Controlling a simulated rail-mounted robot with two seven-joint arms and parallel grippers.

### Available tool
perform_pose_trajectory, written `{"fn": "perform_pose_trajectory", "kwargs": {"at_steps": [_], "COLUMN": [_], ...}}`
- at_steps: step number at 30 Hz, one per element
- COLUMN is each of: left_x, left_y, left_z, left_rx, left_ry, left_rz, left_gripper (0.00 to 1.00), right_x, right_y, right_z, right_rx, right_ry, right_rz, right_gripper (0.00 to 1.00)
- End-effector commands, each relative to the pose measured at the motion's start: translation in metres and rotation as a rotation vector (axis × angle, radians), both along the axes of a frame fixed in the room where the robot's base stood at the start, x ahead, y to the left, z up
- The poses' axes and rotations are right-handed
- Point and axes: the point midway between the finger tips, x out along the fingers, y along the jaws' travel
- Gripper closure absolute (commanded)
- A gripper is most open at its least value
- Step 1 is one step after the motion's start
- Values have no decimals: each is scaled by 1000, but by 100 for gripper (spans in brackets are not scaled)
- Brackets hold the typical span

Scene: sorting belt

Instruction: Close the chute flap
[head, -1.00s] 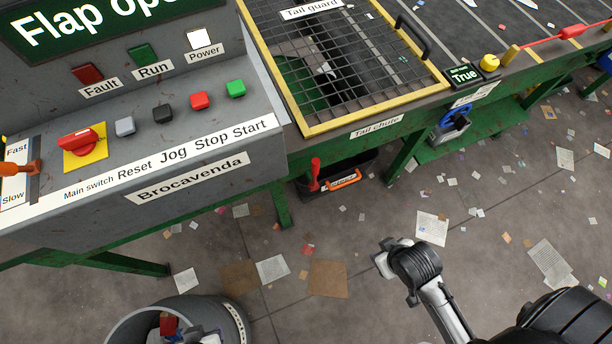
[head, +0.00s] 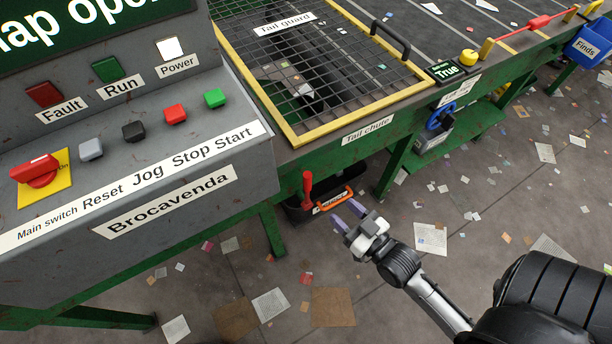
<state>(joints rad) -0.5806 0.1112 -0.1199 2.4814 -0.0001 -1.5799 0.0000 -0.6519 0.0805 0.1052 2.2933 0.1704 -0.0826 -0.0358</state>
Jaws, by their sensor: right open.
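The sign (head: 80,22) at the upper left is cut off and reads "ap open". The tail chute label (head: 368,130) is on the green frame below the yellow-edged mesh tail guard (head: 310,70). A red upright handle (head: 307,188) hangs below the frame, beside a dark box with an orange handle (head: 333,200). I cannot clearly make out the flap itself. My right gripper (head: 348,216) is open and empty, its purple fingertips pointing up-left, just right of and below the red handle in the picture, with a visible gap. My left gripper is out of view.
The grey control panel (head: 150,190) with coloured buttons and a red main switch (head: 38,170) fills the left. A green table leg (head: 392,168) stands right of the handle. A blue finds bin (head: 588,45) is at the far right. Paper scraps litter the open floor.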

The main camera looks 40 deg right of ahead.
Motion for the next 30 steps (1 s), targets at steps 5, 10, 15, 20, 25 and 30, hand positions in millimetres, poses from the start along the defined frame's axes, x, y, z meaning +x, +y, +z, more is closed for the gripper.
{"fn": "perform_pose_trajectory", "kwargs": {"at_steps": [5, 10, 15, 20, 25, 30], "left_x": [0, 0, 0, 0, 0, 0], "left_y": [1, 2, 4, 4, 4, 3], "left_z": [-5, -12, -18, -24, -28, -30], "left_rx": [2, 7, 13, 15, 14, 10], "left_ry": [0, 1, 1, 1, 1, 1], "left_rz": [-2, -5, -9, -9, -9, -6], "left_gripper": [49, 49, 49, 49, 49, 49], "right_x": [17, 47, 77, 102, 121, 132], "right_y": [0, -1, -2, -2, -3, -3], "right_z": [1, 0, 0, 0, 0, 0], "right_rx": [-3, -3, -2, -2, -3, -3], "right_ry": [-12, -13, -11, -10, -8, -7], "right_rz": [0, 0, 0, 0, 0, 0], "right_gripper": [50, 50, 50, 50, 50, 50]}}
